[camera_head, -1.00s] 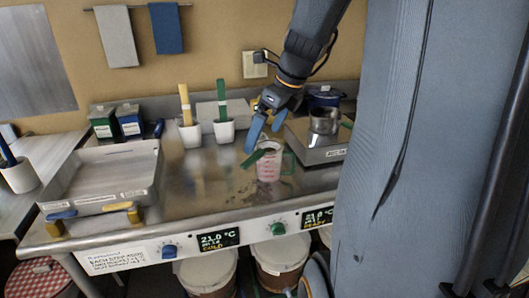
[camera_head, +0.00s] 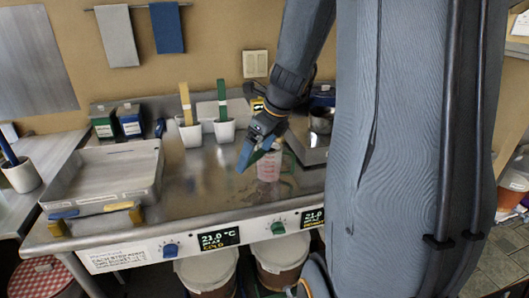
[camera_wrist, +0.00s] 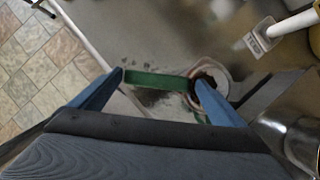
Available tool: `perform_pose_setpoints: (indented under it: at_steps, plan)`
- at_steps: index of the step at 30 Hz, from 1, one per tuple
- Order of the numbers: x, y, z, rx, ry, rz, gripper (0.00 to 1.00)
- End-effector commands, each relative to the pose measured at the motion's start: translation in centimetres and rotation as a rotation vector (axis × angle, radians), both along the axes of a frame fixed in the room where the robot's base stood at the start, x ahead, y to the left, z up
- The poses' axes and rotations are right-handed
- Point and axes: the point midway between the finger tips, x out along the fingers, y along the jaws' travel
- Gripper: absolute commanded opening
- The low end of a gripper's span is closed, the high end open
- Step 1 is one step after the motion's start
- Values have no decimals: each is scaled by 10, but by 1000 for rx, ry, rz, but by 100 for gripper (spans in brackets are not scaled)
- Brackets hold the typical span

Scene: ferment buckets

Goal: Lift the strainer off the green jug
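The jug (camera_head: 268,168) is clear with reddish markings and a green handle at its right, standing on the steel bench. In the wrist view the strainer (camera_wrist: 158,81) shows as a green bar-like handle running left from the dark round mouth at the jug rim (camera_wrist: 222,68). My gripper (camera_head: 252,152) is open and empty, just above and beside the jug top. In the wrist view the blue fingers of my gripper (camera_wrist: 160,80) stand apart near the two ends of the strainer handle; contact cannot be told. In the head view the fingers mostly hide the strainer.
A scale (camera_head: 308,148) with a metal pot (camera_head: 321,120) stands close right of the jug. Two white cups (camera_head: 190,134) with upright yellow and green sticks stand behind left. A steel tray (camera_head: 105,172) lies at the left. The bench between tray and jug is clear.

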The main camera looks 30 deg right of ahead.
Motion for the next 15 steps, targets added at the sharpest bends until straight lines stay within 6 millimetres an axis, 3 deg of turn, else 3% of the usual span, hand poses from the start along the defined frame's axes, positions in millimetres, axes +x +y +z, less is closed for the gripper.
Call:
perform_pose_setpoints:
  at_steps: [1, 4, 13, 15]
  plan:
    - [0, 0, 0, 0, 0, 0, 85]
    - [0, 0, 0, 0, 0, 0, 68]
    - [0, 0, 4, -1, -1, 1, 66]
    - [1, 0, 11, 0, -2, 1, 57]
